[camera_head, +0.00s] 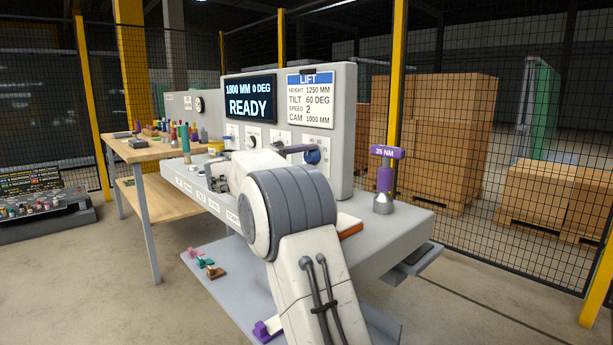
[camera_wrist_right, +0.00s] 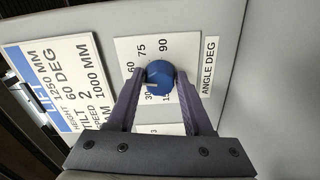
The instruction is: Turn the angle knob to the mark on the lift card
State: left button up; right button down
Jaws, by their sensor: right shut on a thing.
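The blue angle knob (camera_wrist_right: 159,74) sits on a white dial plate labelled ANGLE DEG, with 60, 75 and 90 readable. A pale mark shows at its lower left rim, near the 30. My right gripper (camera_wrist_right: 160,78) is shut on the knob, its purple fingers on either side. In the head view the knob (camera_head: 312,156) is partly covered by a finger of my right gripper (camera_head: 303,150). The lift card (camera_head: 311,98) reads TILT 60 DEG; it also shows in the right wrist view (camera_wrist_right: 70,85). My left gripper is out of view.
A purple-topped tool marked 35 NM (camera_head: 386,180) stands at the console's right end. A wooden table (camera_head: 150,149) with several small items stands to the left. My right arm hides part of the console's front. Mesh fencing and cardboard boxes (camera_head: 440,120) lie behind.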

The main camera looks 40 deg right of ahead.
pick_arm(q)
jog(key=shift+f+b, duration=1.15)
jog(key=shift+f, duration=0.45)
pick_arm(e)
jog(key=shift+f+m, duration=0.15)
jog(key=shift+m, duration=0.85)
jog(key=shift+c, duration=2.1)
grip_release()
jog(key=shift+a, duration=0.1)
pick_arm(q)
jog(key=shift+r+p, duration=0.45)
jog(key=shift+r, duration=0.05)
pick_arm(e)
jog(key=a, duration=1)
jog(key=shift+s, duration=0.4)
jog(key=shift+a, duration=0.1)
